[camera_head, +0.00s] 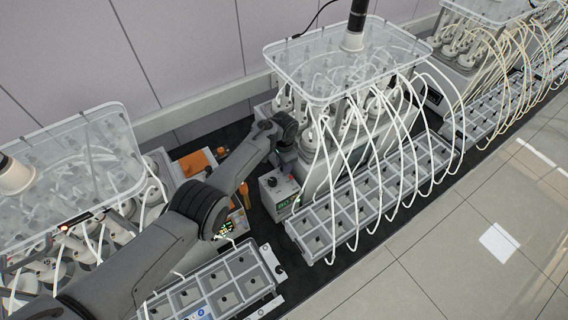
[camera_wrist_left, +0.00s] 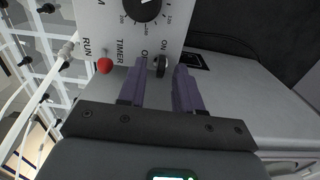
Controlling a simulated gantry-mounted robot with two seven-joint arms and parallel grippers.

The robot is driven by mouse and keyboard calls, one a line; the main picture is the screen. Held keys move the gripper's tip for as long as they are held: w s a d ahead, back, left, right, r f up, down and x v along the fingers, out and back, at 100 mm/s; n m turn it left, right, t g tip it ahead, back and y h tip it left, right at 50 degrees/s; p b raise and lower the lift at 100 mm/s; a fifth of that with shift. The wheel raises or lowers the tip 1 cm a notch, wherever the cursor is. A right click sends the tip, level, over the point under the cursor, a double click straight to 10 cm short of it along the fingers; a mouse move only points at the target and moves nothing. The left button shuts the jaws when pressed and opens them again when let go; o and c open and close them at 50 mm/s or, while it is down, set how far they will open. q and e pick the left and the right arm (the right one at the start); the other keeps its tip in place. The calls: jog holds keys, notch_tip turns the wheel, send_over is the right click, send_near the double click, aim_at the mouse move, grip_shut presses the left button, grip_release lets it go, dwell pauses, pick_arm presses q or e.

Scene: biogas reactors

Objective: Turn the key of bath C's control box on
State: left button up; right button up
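The control box (camera_head: 279,193) is a light box with a green display, standing at the near left end of a reactor bath (camera_head: 318,225). In the left wrist view its panel (camera_wrist_left: 110,22) shows a black dial (camera_wrist_left: 142,9), a red button (camera_wrist_left: 105,65) and the labels RUN, TIMER and ON. The dark key (camera_wrist_left: 161,66) sits below the ON label. My left gripper (camera_wrist_left: 160,72) is open, its purple fingers on either side of the key, with gaps visible. In the head view my left gripper (camera_head: 286,160) is just behind the box; its fingertips are unclear. My right gripper is not in view.
Baths with clear lids (camera_head: 345,55) and many white tubes stand on both sides of my left arm. An orange-handled item (camera_head: 244,190) stands left of the box.

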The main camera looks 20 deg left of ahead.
pick_arm(q)
jog(key=shift+r, duration=0.55)
notch_tip(320, 180, up, 10)
jog(key=p, duration=0.2)
jog(key=shift+f, duration=0.15)
